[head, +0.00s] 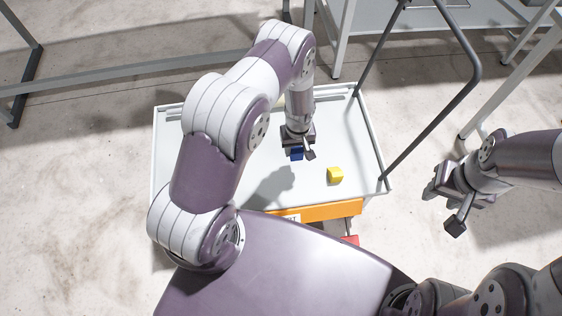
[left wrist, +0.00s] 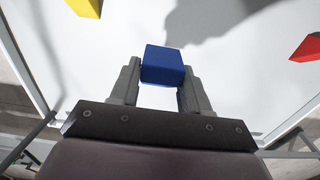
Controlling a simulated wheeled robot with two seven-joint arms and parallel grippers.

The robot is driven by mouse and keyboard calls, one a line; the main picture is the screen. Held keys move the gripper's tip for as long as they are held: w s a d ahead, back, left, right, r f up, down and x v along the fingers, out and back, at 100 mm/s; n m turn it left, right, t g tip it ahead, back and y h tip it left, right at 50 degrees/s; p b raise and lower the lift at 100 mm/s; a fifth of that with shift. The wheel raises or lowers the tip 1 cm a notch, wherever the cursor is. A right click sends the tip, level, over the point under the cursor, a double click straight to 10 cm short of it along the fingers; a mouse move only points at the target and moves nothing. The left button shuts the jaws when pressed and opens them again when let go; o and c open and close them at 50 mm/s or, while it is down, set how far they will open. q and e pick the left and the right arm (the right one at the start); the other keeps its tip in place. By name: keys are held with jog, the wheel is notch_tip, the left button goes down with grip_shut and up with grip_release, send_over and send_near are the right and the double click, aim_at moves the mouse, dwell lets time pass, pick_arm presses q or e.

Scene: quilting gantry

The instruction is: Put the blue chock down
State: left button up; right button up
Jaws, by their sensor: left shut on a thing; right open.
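The blue chock (head: 296,154) is between the fingers of my left gripper (head: 299,152), over the white cart top (head: 230,120). In the left wrist view the blue chock (left wrist: 163,64) sits at the fingertips, with the left gripper (left wrist: 160,85) shut on it from both sides. I cannot tell how much gap, if any, is under it. My right gripper (head: 446,204) is open and empty, off the right side of the cart, above the floor.
A yellow block (head: 335,176) stands on the cart top, right of and nearer than my left gripper. A red piece (left wrist: 308,48) shows at right in the left wrist view. A dark handle bar (head: 437,122) rises at the cart's right side. White surface around the chock is clear.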

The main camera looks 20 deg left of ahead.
pick_arm(q)
jog(key=shift+w+d, duration=0.15)
jog(key=shift+w, duration=0.25)
jog(key=w+a+f+n+b, duration=0.15)
jog(key=w+a+b, duration=0.45)
jog(key=w+b, duration=0.75)
jog(key=shift+m, duration=0.65)
jog(key=a+f+b, duration=0.1)
jog(key=a, duration=0.3)
jog(key=s+a+f+b, duration=0.1)
jog(key=a+f, duration=0.1)
jog(key=a, duration=0.2)
jog(key=s+a+f+b, duration=0.1)
jog(key=a+b, duration=0.1)
jog(key=a, duration=0.2)
jog(key=shift+a+f, duration=0.1)
jog(key=shift+f, duration=0.15)
notch_tip(320, 180, down, 4)
jog(key=shift+s+r+b, duration=0.1)
jog(key=shift+b, duration=0.85)
jog(key=shift+f, duration=0.2)
jog(key=o, duration=1.1)
jog(key=shift+r, duration=0.1)
